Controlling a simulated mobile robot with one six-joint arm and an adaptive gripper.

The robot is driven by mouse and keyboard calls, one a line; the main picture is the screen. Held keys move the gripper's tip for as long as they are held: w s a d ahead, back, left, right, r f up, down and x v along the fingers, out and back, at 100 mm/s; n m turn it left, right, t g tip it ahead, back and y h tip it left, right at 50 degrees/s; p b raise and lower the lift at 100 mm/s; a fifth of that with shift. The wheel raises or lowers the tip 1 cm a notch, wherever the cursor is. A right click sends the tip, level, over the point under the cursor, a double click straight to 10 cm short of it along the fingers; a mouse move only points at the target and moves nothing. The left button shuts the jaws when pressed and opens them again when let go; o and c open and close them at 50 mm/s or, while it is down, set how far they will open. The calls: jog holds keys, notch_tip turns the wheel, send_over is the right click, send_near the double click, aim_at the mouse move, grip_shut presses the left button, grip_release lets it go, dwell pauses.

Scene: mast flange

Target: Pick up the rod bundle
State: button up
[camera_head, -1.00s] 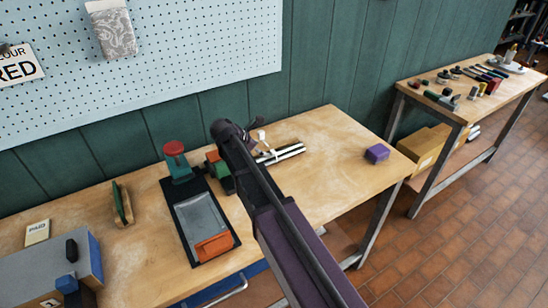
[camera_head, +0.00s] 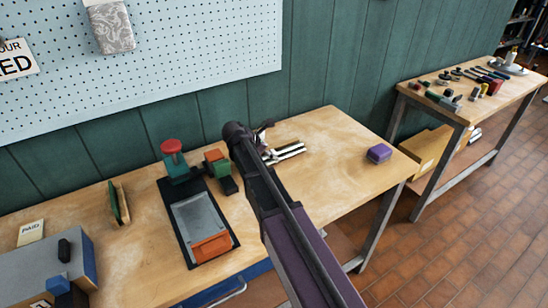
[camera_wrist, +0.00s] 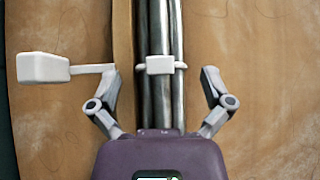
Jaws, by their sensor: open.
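The rod bundle (camera_head: 286,152) lies on the wooden workbench, partly hidden by my arm in the head view. In the wrist view the bundle (camera_wrist: 160,100) is several shiny grey metal rods running up the picture, with a white band (camera_wrist: 160,65) around them. A white tag (camera_wrist: 43,68) sticks out to the left on a thin stem beside the band. My gripper (camera_wrist: 160,82) is open, with one finger on each side of the rods and a gap on both sides. In the head view my arm mostly hides the gripper.
A purple block (camera_head: 378,153) sits to the right on the workbench (camera_head: 335,185). An orange and green item (camera_head: 218,168), a red-topped device (camera_head: 173,158) and a black tray (camera_head: 233,238) stand left of my arm. Bare wood lies between bundle and purple block.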

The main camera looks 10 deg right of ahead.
jog(key=c, duration=1.2)
jog(key=shift+r, duration=0.15)
notch_tip(320, 180, up, 10)
jog(key=p, duration=1)
